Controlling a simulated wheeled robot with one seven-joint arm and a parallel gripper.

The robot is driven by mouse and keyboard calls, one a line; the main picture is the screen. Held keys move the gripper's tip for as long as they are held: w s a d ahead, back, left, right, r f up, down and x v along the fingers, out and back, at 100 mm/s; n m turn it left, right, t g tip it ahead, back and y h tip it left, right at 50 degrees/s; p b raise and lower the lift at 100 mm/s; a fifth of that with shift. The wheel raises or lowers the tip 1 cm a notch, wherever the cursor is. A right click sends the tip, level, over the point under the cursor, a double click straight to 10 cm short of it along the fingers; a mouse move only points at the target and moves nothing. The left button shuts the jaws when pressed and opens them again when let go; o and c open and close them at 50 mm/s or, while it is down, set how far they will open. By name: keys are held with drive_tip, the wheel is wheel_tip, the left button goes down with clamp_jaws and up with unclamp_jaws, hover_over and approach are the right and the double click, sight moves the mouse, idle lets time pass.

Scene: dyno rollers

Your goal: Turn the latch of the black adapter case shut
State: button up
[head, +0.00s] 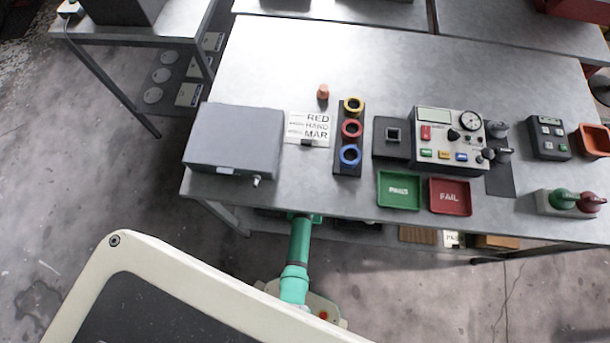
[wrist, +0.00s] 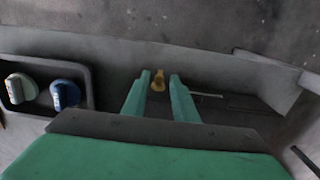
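In the wrist view, the two green fingers of my gripper (wrist: 158,86) stand apart. A small brass-yellow piece (wrist: 158,80), which looks like a latch or knob, shows in the gap at the fingertips. I cannot tell whether the fingers touch it. A dark surface lies around it; its outline is mostly hidden by my gripper, so I cannot tell whether it is the black adapter case. In the head view, my green arm reaches the table's front edge and the fingers are hidden. A closed grey case (head: 235,135) with a small pale front knob (head: 256,181) lies on the table's left end.
A black tray (wrist: 88,92) holds a pale plug (wrist: 22,89) and a blue plug (wrist: 65,94) left of my fingers. On the table (head: 270,60) are a ring rack (head: 342,167), a meter box (head: 437,121), a green tray (head: 399,205) and a red tray (head: 450,211).

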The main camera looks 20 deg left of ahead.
wheel_tip(320, 180, up, 9)
drive_tip(key=shift+r, duration=0.15)
idle(0.5)
drive_tip(key=shift+a, duration=0.1)
drive_tip(key=s+d+r+m+t+y, duration=0.1)
drive_tip(key=s+r+m+t+y, duration=0.1)
drive_tip(key=s+r+t, duration=0.6)
drive_tip(key=s+d+r+t, duration=0.2)
drive_tip(key=d+r, duration=0.1)
drive_tip(key=r, duration=0.7)
drive_tip(key=s+d+r+t+h, duration=0.1)
drive_tip(key=s+d+r+t, duration=0.1)
drive_tip(key=r, duration=0.9)
drive_tip(key=s+d+r+m+t, duration=0.1)
drive_tip(key=d+r, duration=0.4)
drive_tip(key=r, duration=0.6)
drive_tip(key=shift+s+d+r+t+h, duration=0.35)
drive_tip(key=shift+s+t, duration=0.3)
drive_tip(key=shift+t, duration=0.55)
drive_tip(key=shift+f, duration=0.1)
